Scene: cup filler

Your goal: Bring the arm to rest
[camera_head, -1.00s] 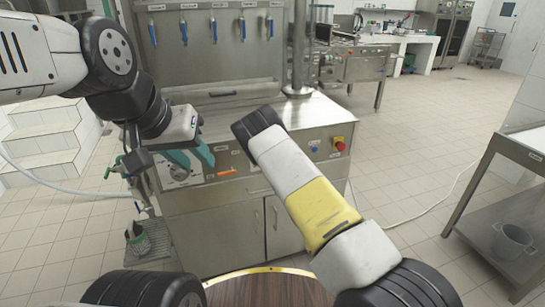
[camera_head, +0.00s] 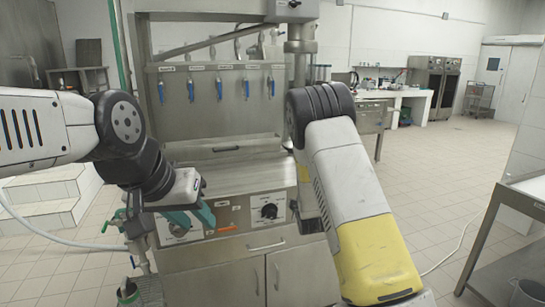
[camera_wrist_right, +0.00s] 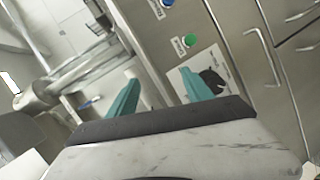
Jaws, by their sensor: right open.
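My left gripper (camera_head: 194,217) hangs in front of the steel machine's control panel in the head view. Its teal fingers stand apart with nothing seen between them. My right arm, white and yellow, reaches up in front of the machine's right side in the head view, and hides its own gripper there. In the right wrist view my right gripper (camera_wrist_right: 160,92) is open and empty, its teal fingertips apart in front of the machine's steel front.
The steel filling machine (camera_head: 215,105) has a row of blue-handled taps and a black knob (camera_head: 269,211) on its panel. A steel side table (camera_head: 525,190) stands at right with a grey pot (camera_head: 527,293) low on it.

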